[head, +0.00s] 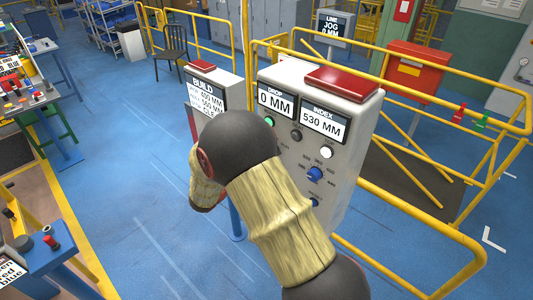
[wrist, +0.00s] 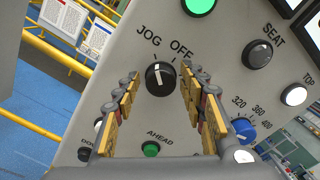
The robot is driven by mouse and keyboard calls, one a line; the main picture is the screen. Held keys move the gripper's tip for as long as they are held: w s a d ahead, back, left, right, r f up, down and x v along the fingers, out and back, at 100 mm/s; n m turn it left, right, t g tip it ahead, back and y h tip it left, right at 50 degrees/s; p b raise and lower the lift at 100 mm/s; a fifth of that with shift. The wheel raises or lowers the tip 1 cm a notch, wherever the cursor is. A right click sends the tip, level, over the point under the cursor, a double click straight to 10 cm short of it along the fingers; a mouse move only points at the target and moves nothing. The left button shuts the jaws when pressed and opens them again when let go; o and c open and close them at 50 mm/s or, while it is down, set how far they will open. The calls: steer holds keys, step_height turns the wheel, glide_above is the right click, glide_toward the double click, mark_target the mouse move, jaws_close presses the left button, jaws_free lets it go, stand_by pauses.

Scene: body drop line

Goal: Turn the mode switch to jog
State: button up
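The mode switch (wrist: 160,79) is a black round knob with a white pointer mark, on the grey panel face in the wrist view. My gripper (wrist: 159,86) is open, one yellow-padded finger on each side of the knob, with visible gaps. I cannot tell how deep the fingertips reach around it. In the head view my arm hides the gripper and the switch.
The grey control box (head: 355,150) also bears a blue knob (wrist: 243,129), a black SEAT knob (wrist: 257,54), a green AHEAD button (wrist: 151,149) and a white TOP button (wrist: 294,94). A back display (head: 331,26) reads LINE JOG 0 MM. Yellow railings (head: 430,225) stand right of the box.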

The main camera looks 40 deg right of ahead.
steer(key=shift+o, duration=0.5)
steer(key=a, duration=1.2)
steer(key=shift+s, duration=0.45)
